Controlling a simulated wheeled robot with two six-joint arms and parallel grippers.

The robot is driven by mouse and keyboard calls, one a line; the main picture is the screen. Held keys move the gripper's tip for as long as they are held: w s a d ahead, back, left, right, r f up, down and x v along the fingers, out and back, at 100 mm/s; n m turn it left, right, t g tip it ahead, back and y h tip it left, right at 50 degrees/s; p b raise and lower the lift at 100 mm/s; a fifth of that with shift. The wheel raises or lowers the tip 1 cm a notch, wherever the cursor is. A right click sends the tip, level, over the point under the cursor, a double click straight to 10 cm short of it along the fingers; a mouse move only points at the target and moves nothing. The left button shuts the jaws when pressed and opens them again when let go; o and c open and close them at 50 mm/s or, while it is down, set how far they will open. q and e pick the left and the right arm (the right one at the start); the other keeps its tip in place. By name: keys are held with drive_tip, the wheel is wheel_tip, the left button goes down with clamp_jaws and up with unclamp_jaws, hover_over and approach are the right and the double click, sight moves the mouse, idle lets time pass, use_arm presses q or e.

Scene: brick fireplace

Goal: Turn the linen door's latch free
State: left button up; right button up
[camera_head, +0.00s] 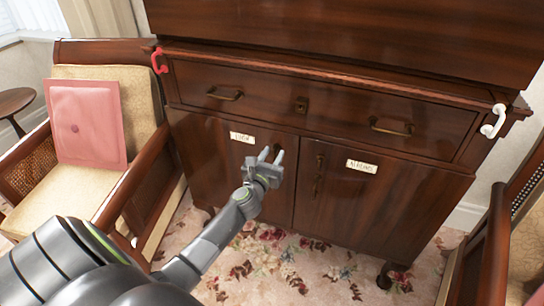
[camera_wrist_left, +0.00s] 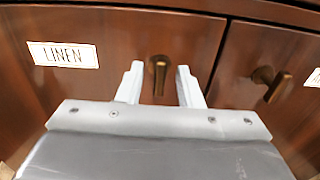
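The linen door (camera_head: 215,165) is the left one of two dark wood cabinet doors and is closed. Its label reads LINEN in the left wrist view (camera_wrist_left: 62,55). Its brass latch (camera_wrist_left: 158,68) points roughly straight down near the door's right edge. My left gripper (camera_head: 271,155) is in front of this latch, with its fingers apart. In the left wrist view the latch shows between the two fingertips (camera_wrist_left: 160,78), with a gap on each side. In the head view the fingers largely hide the latch. My right gripper is not in view.
The right door (camera_head: 345,205) has its own label and a brass latch (camera_wrist_left: 272,84). Above is a drawer (camera_head: 310,108) with two handles. A red hook (camera_head: 158,61) and a white hook (camera_head: 493,121) hang at the cabinet's sides. Chairs flank it, one with a pink cushion (camera_head: 88,122).

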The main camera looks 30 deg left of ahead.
use_arm(q)
drive_tip(key=shift+c, duration=0.3)
clamp_jaws()
